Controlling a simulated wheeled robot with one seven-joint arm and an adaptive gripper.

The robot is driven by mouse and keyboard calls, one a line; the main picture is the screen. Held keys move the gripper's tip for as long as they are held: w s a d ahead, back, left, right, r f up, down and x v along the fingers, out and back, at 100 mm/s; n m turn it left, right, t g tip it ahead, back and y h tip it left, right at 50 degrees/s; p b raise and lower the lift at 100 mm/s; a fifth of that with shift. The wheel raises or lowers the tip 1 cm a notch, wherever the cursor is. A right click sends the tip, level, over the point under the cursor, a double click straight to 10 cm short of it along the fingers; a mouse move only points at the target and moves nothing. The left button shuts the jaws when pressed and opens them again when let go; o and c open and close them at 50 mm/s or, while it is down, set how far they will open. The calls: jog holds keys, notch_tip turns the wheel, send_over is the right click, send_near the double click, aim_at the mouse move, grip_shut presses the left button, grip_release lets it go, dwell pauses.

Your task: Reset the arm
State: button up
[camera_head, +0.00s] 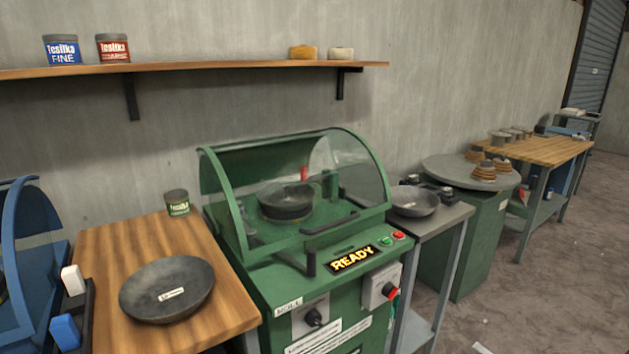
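My gripper and arm are not clearly visible in the head view; only a small pale piece shows at the bottom edge, and I cannot tell what it is. The green spinning machine (262,272) stands in the middle with its curved clear cover (350,175) over the work space. A dark bowl (285,196) sits inside on a round holder. The machine's display (352,260) reads READY. A dark grey bowl (168,290) with a label lies on the wooden table at left. Another grey bowl (413,201) lies on the grey side table at right.
A green tin (177,203) stands on the wooden table (110,238). A wall shelf (210,67) holds tins and two small blocks. A blue machine (32,235) is at the left edge. A round grey table (460,170) and a workbench (540,150) stand right. Floor is clear at right.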

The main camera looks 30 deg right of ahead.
jog(key=w+a+r+n+g+y+p, duration=0.1)
jog(key=w+a+r+n+g+y, duration=0.3)
jog(key=a+r+n, duration=0.4)
jog(key=w+a+r+n+g+y+p, duration=0.1)
jog(key=w+a+r+n+g, duration=0.2)
jog(key=a+r+n+g, duration=0.5)
jog(key=w+a+r+n+g+y+p, duration=0.2)
jog(key=w+a+r+n+g+y, duration=0.15)
jog(key=a+r+n, duration=0.45)
jog(key=s+a+r+n+h+p, duration=0.2)
jog(key=s+a+r+n+h, duration=0.3)
jog(key=n, duration=0.8)
jog(key=s+a+r+n+t+h+p, duration=0.1)
jog(key=s+a+r+n+h, duration=0.4)
jog(key=r+n, duration=0.8)
jog(key=shift+s+a+h+p, duration=0.35)
jog(key=shift+s+a+p, duration=0.2)
jog(key=shift+s+a, duration=1.5)
jog(key=shift+w+a+r, duration=0.1)
jog(key=shift+w+a, duration=0.1)
jog(key=shift+w, duration=0.05)
